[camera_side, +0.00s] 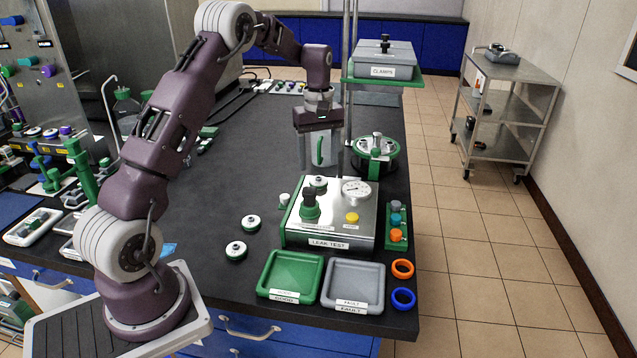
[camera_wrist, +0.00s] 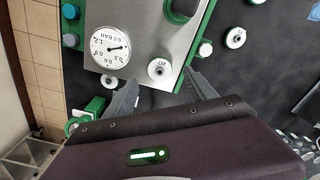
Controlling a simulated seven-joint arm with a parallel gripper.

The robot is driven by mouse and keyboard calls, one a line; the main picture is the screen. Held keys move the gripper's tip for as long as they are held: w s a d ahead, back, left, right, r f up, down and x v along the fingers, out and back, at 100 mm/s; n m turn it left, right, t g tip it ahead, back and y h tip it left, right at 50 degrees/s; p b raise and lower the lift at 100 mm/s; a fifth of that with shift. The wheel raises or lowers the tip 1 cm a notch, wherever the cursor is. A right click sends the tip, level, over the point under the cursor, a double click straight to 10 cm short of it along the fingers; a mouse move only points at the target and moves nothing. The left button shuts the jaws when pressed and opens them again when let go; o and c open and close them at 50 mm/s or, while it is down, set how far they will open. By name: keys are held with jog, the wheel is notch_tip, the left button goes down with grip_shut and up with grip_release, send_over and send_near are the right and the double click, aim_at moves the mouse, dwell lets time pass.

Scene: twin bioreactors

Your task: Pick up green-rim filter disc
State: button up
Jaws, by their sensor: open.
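My gripper (camera_side: 320,166) is open and empty, pointing down above the rear of the leak-test box (camera_side: 290,236). A white-topped disc with a green lower edge (camera_side: 318,184) sits on the box below the fingers. In the wrist view this disc (camera_wrist: 160,69) lies just ahead of and between the fingertips (camera_wrist: 161,80), apart from them; its rim colour is hard to tell there. One shows in the wrist view (camera_wrist: 235,38).
A pressure gauge (camera_side: 356,191) and a green knobbed fitting (camera_side: 310,207) stand on the box close to the disc. A round green-rimmed vessel (camera_side: 376,153) is behind. A green tray (camera_side: 263,279) and grey tray (camera_side: 382,279) are in front. Bench left of the box is mostly clear.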

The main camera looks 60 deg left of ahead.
aim_at(318, 177)
jog(key=f, duration=0.5)
jog(key=shift+w+a+f, duration=0.15)
jog(key=shift+a+f, duration=0.05)
grip_shut()
notch_tip(318, 177, up, 13)
dwell(0.5)
